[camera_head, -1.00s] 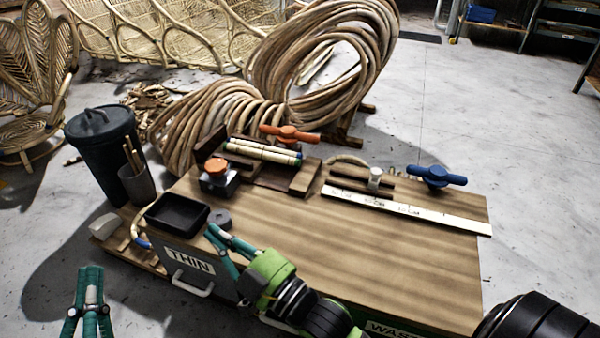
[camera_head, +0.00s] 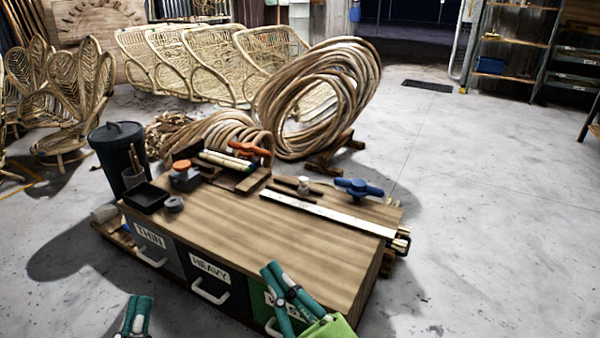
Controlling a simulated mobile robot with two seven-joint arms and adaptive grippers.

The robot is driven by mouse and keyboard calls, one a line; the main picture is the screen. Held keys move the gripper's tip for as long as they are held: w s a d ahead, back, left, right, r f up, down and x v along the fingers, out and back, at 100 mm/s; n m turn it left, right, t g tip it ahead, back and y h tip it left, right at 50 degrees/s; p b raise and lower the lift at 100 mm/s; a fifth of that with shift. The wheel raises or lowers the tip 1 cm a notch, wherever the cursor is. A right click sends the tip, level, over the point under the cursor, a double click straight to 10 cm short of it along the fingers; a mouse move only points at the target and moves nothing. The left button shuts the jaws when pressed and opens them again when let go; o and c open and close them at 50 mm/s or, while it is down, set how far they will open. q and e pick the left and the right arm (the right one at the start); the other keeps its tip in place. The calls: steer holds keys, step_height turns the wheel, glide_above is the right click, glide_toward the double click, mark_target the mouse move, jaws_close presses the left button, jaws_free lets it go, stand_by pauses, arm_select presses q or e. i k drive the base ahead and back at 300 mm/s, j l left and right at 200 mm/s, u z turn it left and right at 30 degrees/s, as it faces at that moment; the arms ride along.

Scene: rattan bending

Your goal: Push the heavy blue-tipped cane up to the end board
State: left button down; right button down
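Several pale canes (camera_head: 222,161) lie side by side in a dark wooden holder at the back left of the bench. Their coloured tips are too small to tell apart, so I cannot single out the heavy blue-tipped one. A dark upright board (camera_head: 187,152) stands at the left end of the canes; I cannot tell if it is the end board. My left gripper (camera_head: 138,303) is low at the left, off the bench's front. My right gripper (camera_head: 272,268) is at the bench's front edge, well apart from the canes. Neither visibly holds anything; finger opening is unclear.
An orange-handled clamp (camera_head: 249,148) sits right behind the canes. A blue-handled clamp (camera_head: 358,187) and a long white ruler (camera_head: 325,212) lie to the right. A black tray (camera_head: 145,197) is at the left. The bench top (camera_head: 260,240) is clear in front.

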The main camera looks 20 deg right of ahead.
mark_target(208, 152)
steer(key=l, duration=0.7)
steer(key=i+l+z, duration=0.1)
steer(key=l, duration=0.55)
steer(key=i+l, duration=0.1)
steer(key=l, duration=0.6)
steer(key=l+z, duration=0.1)
steer(key=l, duration=0.55)
steer(key=i+l, duration=0.15)
steer(key=i, duration=0.5)
steer(key=i+l+z, duration=0.1)
steer(key=i, duration=0.55)
steer(key=l, duration=0.1)
